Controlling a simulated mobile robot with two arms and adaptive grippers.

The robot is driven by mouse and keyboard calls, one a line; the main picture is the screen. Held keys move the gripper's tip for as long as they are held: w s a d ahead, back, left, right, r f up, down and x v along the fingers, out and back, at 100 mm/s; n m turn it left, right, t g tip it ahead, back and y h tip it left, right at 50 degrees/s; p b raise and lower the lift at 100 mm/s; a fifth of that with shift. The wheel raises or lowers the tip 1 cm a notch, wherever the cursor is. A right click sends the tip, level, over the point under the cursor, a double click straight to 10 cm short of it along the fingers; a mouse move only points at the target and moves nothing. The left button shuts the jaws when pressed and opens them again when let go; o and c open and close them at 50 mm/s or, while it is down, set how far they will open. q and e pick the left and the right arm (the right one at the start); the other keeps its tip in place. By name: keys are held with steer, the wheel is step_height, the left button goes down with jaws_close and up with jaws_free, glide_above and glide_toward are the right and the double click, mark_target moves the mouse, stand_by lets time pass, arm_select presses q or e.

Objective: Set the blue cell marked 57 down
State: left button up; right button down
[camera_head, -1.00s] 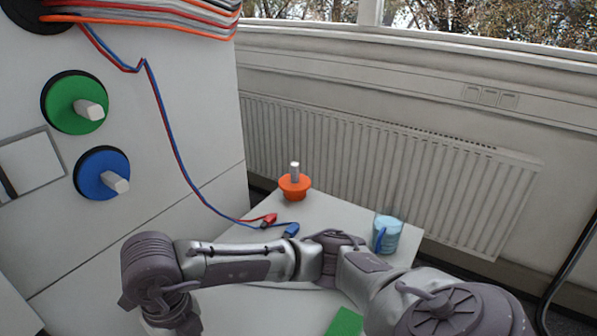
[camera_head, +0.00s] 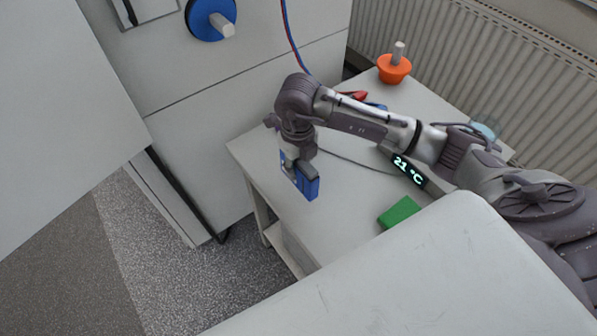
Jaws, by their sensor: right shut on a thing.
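My right gripper (camera_head: 297,170) hangs down from its arm and is shut on a blue cell (camera_head: 307,187). The cell is a flat blue block, upright, with its upper part hidden by the gripper. The number on it cannot be read. The cell shows over the left part of the small white table (camera_head: 345,215); I cannot tell whether it touches the top. My left gripper is not in view.
A green block (camera_head: 399,212) and a dark display reading 21 °C (camera_head: 409,171) are on the table, right of the cell. An orange knob-like piece (camera_head: 394,69) stands at the back. Red and blue connectors lie partly behind my arm. Table room around the cell is clear.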

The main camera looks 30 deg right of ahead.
mark_target(298, 176)
step_height(298, 176, down, 3)
steer(key=shift+f+p, duration=0.2)
steer(key=shift+p, duration=0.35)
steer(key=shift+w+f, duration=0.1)
steer(key=shift+f, duration=0.2)
steer(key=shift+f, duration=0.15)
steer(key=c, duration=0.9)
jaws_free()
